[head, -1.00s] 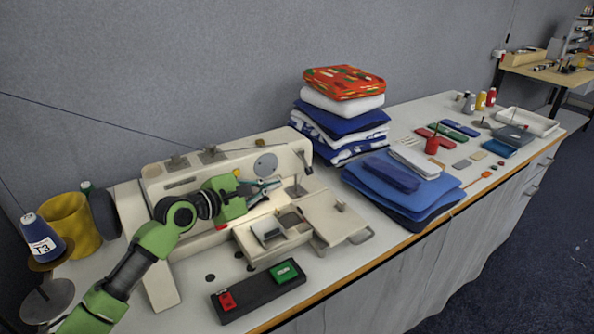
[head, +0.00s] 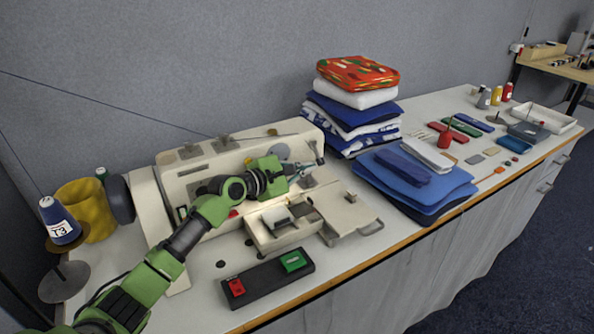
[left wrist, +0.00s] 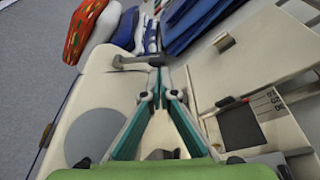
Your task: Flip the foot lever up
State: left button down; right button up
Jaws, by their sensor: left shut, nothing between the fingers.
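The cream sewing machine (head: 190,178) stands at the left of the table. A small dark lever (head: 317,151) shows at the right end of its head. In the left wrist view a dark grey lever (left wrist: 135,62) sticks out from the cream housing, lying across the view just beyond the fingertips. My left gripper (head: 306,169) is in front of the machine head, its tips close to the lever. In the wrist view its teal fingers (left wrist: 157,88) come together at the tips with nothing between them. I cannot tell if they touch the lever. My right gripper is not in view.
A black pedal box (head: 268,283) with red and green buttons lies in front of the machine. Folded fabrics (head: 352,115) are stacked to the right, with blue cloths (head: 420,185) nearer. A blue thread spool (head: 58,222) and yellow cup (head: 92,210) stand left.

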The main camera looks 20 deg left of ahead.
pick_arm(q)
jog(key=shift+w+d, duration=0.25)
jog(key=shift+w, duration=0.15)
